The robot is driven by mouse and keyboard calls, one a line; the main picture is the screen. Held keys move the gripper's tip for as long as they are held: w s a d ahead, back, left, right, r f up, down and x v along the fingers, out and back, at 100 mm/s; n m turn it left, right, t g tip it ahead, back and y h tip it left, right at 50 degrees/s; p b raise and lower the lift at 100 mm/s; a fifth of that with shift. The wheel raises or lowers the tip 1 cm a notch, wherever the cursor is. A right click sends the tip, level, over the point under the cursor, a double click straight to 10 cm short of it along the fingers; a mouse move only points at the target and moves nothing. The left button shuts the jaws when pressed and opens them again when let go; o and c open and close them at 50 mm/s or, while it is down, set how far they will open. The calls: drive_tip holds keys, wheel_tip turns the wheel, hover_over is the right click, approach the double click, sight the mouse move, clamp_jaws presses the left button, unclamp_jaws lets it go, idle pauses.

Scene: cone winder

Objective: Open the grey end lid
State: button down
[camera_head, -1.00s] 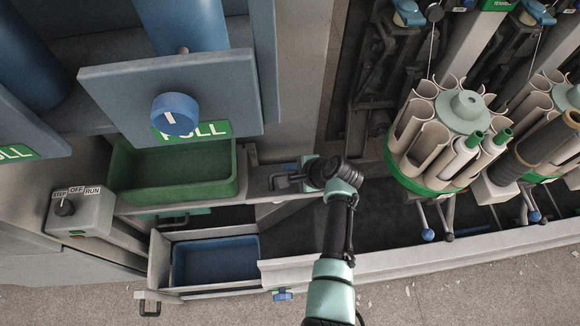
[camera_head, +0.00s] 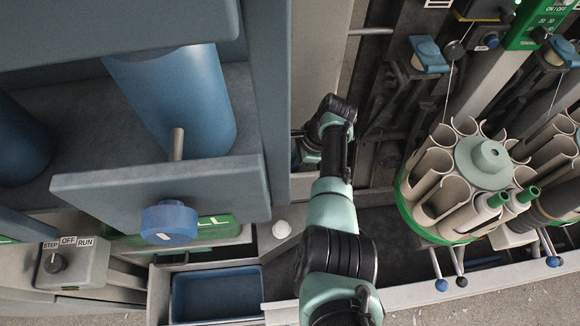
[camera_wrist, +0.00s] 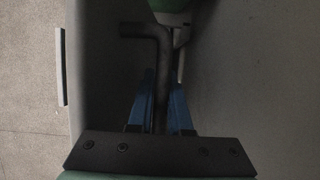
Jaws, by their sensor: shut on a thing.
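In the wrist view, the two blue fingers of my gripper (camera_wrist: 160,105) are closed on both sides of a dark bent handle (camera_wrist: 147,32). A plain grey surface (camera_wrist: 95,65) lies behind the handle. It may be the grey end lid, but I cannot tell its edges or whether it stands open. In the head view, my arm reaches up to the right of the large blue-grey panel. My gripper there is mostly hidden by my wrist and the panel, and the handle is not visible.
A blue tray (camera_head: 216,294) sits low at the left. A switch box (camera_head: 72,264) and a grey-blue box front with a blue knob (camera_head: 170,222) stand at the left. A round bobbin magazine (camera_head: 430,197) with several tubes is close at the right of my arm.

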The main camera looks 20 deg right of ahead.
idle(0.4)
drive_tip(key=c, duration=1.1)
unclamp_jaws()
drive_tip(key=p+v, duration=0.3)
drive_tip(key=v, duration=1)
drive_tip(key=shift+w, duration=0.1)
